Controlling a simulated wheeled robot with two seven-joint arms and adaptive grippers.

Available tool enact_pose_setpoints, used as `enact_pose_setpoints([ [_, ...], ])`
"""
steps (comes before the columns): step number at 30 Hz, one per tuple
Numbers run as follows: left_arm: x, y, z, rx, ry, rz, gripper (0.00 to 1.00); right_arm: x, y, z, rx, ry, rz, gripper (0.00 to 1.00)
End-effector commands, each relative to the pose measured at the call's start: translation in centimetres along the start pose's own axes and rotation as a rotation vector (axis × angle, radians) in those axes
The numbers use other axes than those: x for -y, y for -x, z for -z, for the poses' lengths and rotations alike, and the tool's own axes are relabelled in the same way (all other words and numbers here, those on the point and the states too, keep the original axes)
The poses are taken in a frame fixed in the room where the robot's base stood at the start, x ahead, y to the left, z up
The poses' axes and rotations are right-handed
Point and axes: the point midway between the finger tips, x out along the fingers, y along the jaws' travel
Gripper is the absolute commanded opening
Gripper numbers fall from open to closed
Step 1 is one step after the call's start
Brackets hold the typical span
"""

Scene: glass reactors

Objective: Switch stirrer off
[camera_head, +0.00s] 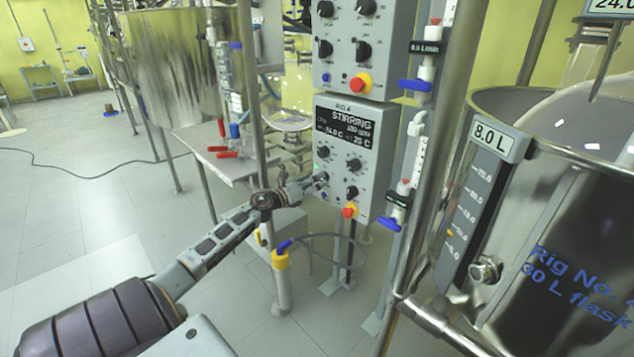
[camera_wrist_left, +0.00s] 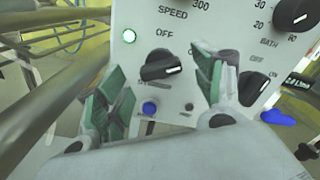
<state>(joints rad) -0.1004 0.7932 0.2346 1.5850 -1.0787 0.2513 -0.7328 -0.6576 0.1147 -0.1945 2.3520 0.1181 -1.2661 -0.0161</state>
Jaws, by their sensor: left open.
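The grey Rig 4 control box (camera_head: 350,150) has a display (camera_head: 344,131) reading STIRRING. In the left wrist view, the black stirrer switch knob (camera_wrist_left: 163,66) sits under the SPEED scale, with an OFF mark above it. Its white pointer line is turned to the right, away from OFF. A green lamp (camera_wrist_left: 129,36) is lit to its upper left. My left gripper (camera_wrist_left: 160,88) is open, its green-padded fingers on either side of the knob and apart from each other. In the head view my left gripper (camera_head: 312,184) is at the box's lower left and hides this knob. My right gripper is not in view.
The bath switch knob (camera_wrist_left: 252,87) is close to the right finger. A blue button (camera_wrist_left: 149,107) lies below the stirrer knob. A metal post (camera_head: 250,90) stands left of the box.

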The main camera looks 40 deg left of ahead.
Motion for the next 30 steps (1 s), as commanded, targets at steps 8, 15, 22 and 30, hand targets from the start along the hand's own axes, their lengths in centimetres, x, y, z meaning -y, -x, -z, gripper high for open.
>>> enact_pose_setpoints([
  [8,0.0,-1.4,0.0,0.000,0.000,0.000,0.68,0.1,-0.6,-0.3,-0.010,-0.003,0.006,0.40],
  [15,0.0,-1.9,0.0,0.000,-0.001,0.000,0.68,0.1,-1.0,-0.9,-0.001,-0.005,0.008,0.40],
  [22,0.0,-1.9,0.0,0.000,-0.001,0.000,0.68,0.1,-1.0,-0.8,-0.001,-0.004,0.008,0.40],
  [30,0.0,-1.9,0.0,0.000,-0.001,0.000,0.38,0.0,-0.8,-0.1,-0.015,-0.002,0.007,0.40],
])
